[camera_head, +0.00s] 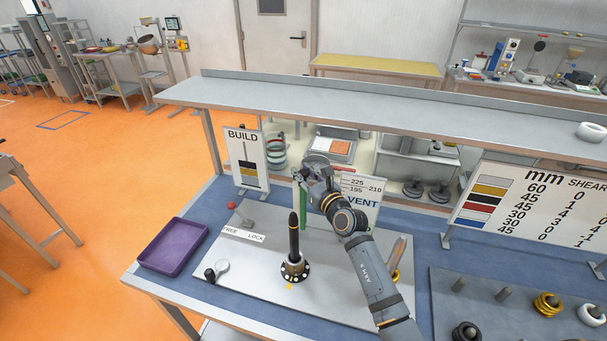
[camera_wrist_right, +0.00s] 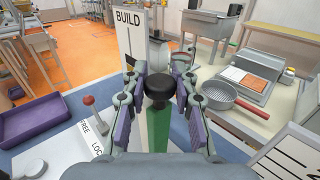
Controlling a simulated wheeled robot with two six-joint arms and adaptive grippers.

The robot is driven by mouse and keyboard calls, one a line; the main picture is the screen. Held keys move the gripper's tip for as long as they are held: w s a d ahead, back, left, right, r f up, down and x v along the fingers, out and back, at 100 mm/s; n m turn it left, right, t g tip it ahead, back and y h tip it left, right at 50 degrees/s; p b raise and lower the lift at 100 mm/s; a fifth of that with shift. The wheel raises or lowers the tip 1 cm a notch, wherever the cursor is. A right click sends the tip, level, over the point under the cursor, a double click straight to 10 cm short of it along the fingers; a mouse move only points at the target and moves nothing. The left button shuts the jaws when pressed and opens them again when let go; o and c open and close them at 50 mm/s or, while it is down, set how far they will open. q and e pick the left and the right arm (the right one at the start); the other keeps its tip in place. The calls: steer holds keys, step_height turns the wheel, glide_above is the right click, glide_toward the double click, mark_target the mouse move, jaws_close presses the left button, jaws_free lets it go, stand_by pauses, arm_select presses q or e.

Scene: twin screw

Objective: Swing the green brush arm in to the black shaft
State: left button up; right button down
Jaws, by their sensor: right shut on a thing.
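The green brush arm (camera_head: 302,206) stands upright behind the black shaft, and its green body also shows in the right wrist view (camera_wrist_right: 158,128). My right gripper (camera_head: 306,172) is at its top. In the right wrist view the two fingers (camera_wrist_right: 158,90) are closed on a round black knob (camera_wrist_right: 158,88) above the green part. The black shaft (camera_head: 294,236) stands upright in a flanged base on the grey plate (camera_head: 245,270). A visible gap separates the green arm from the shaft in the head view. My left gripper is not in view.
A lever with a red knob (camera_head: 232,206) stands by the FREE/LOCK label. A purple tray (camera_head: 172,246) lies left of the plate. The BUILD sign (camera_head: 243,158) and VENT sign (camera_head: 362,200) stand behind. A rack with rings (camera_head: 500,310) is at the right.

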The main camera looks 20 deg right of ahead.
steer(key=s+n+y+b, duration=0.1)
steer(key=s+a+g+y+b, duration=0.1)
steer(key=s+n+y+b, duration=0.1)
steer(key=b, duration=0.1)
steer(key=shift+a+n+y, duration=0.25)
steer(key=shift+n+y, duration=0.05)
steer(key=shift+y, duration=0.1)
steer(key=c, duration=1.1)
jaws_free()
steer(key=shift+s+d, duration=0.1)
steer(key=shift+o, duration=0.2)
step_height(320, 180, up, 10)
steer(key=shift+c, duration=0.3)
